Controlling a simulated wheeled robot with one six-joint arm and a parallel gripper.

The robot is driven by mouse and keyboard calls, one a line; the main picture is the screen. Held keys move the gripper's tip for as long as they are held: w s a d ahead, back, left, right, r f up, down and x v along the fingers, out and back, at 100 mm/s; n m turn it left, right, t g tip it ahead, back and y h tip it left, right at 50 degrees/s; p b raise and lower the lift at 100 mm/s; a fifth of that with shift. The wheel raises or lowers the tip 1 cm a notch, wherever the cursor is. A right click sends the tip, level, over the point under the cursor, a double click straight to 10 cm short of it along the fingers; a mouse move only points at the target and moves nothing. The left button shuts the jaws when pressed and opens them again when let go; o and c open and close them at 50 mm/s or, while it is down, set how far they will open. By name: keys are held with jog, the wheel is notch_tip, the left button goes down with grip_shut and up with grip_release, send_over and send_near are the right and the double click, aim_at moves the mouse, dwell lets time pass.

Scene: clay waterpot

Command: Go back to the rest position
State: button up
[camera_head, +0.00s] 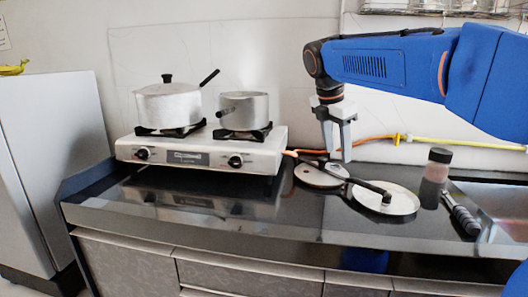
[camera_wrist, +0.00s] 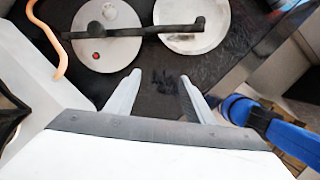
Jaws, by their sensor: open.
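My gripper (camera_head: 341,136) hangs from the end of my blue arm in the head view, above the dark counter to the right of the stove. It points down. In the wrist view its two fingers (camera_wrist: 160,88) stand apart with nothing between them. Below it, two round pale lids or plates lie on the counter: a smaller one (camera_head: 318,178) and a larger one (camera_head: 401,202). A dark bar-like handle lies across both. The gripper is apart from them.
A white two-burner stove (camera_head: 200,153) carries a lidded pot (camera_head: 168,106) and a smaller pot (camera_head: 244,109). A yellow-orange hose (camera_head: 440,142) runs along the wall. The front counter is clear.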

jog(key=s+d+f+m+t+y, duration=0.1)
jog(key=s+d+f+m, duration=0.25)
jog(key=s+m, duration=0.4)
jog(key=s+d+f+m+y, duration=0.1)
jog(key=s+d+f+m, duration=0.3)
jog(key=s, duration=0.6)
jog(key=s+d+f+m+t, duration=0.1)
jog(key=s+f+m, duration=1)
jog(key=s+f, duration=0.3)
jog(key=shift+s+f+t+y, duration=0.3)
jog(key=shift+f+y, duration=0.1)
jog(key=shift+f, duration=0.5)
jog(key=shift+m, duration=0.25)
